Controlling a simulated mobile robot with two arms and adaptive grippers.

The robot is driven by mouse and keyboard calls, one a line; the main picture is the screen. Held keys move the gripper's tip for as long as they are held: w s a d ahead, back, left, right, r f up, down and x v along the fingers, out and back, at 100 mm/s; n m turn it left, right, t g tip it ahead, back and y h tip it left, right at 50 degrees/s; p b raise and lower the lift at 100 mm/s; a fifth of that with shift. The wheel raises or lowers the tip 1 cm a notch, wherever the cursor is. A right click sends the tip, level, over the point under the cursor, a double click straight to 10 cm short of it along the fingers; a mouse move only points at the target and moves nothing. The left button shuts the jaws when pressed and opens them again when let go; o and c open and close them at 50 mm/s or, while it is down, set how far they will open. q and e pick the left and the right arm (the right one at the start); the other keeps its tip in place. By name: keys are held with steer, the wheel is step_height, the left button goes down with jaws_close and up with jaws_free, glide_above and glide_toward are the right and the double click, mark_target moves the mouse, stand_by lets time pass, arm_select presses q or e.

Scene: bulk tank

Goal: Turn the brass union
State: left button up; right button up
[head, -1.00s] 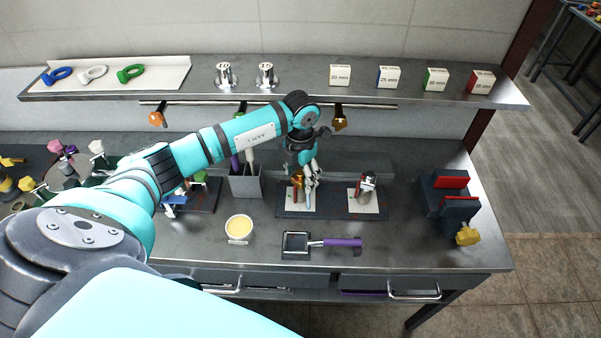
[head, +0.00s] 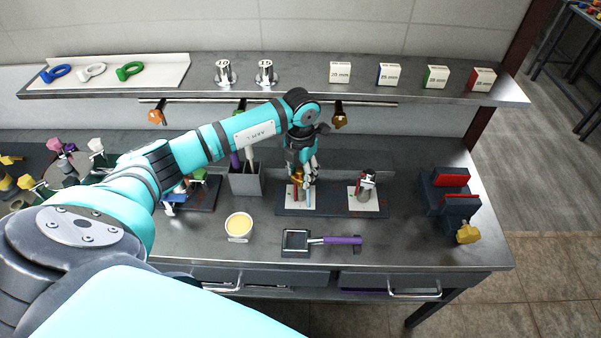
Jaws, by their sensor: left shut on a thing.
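The brass union (head: 296,177) stands on a white plate of a dark board at the middle of the bench, mostly hidden behind my gripper in the head view. A reddish part shows below it. My left gripper (head: 304,181) comes down from above, with its fingers pointing down, and is shut on the brass union. A second, silver fitting (head: 366,186) with a reddish part stands on the other white plate to the right, apart from the gripper. My right gripper is not in view.
A purple-handled tool (head: 335,240) and a cup of yellow stuff (head: 239,226) lie in front. A grey holder (head: 245,182) stands left. A shelf (head: 300,90) hangs behind my arm.

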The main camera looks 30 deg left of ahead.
mark_target(300, 170)
arm_select(q)
steer(key=n+b, duration=0.1)
steer(key=n, duration=0.2)
steer(key=shift+n, duration=1.9)
steer(key=shift+b, duration=0.3)
steer(key=o, duration=1.2)
steer(key=shift+c, duration=0.2)
step_height(300, 170, up, 12)
